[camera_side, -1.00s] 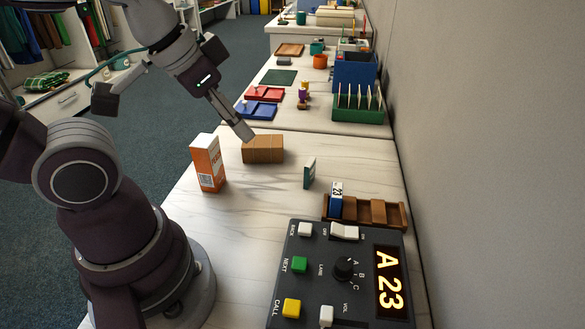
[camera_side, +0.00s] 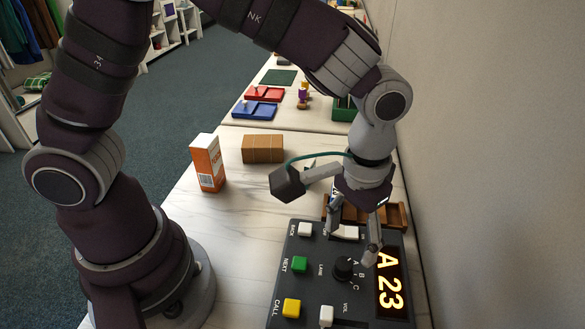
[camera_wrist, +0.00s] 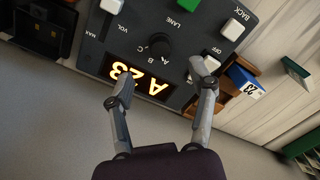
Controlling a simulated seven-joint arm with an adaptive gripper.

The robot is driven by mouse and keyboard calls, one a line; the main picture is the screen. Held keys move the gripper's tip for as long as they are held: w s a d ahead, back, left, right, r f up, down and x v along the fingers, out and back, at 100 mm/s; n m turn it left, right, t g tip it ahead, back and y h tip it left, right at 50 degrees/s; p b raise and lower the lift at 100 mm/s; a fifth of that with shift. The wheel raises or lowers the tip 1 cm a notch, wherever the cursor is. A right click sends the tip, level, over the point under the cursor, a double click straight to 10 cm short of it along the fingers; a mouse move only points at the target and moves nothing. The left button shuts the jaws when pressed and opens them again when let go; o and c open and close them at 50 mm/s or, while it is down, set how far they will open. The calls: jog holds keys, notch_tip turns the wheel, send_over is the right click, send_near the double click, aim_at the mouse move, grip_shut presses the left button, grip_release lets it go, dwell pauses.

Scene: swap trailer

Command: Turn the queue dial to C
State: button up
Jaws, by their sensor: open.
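The queue dial, a black knob (camera_side: 343,268) marked A, B and C, is on the dark control panel (camera_side: 312,262). In the wrist view the dial (camera_wrist: 160,45) lies ahead of the gap between my fingertips. Its pointer is too small to read surely. The lit display (camera_side: 389,282) beside it reads A 23. My gripper (camera_side: 351,243) is open and empty, pointing down above the panel close to the dial, with one finger near the display and the other near the white rocker switch. In the wrist view, my gripper (camera_wrist: 160,74) has its fingers spread.
The panel also has white, green (camera_side: 299,264) and yellow (camera_side: 291,308) buttons and a white switch (camera_side: 346,232). A wooden tray (camera_side: 394,214) stands just behind, partly hidden by my gripper. An orange box (camera_side: 207,162) and brown box (camera_side: 263,149) stand farther left. A wall (camera_side: 480,170) borders the right.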

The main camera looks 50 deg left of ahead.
aim_at(344, 263)
notch_tip(344, 263, down, 6)
grip_shut()
dwell(0.5)
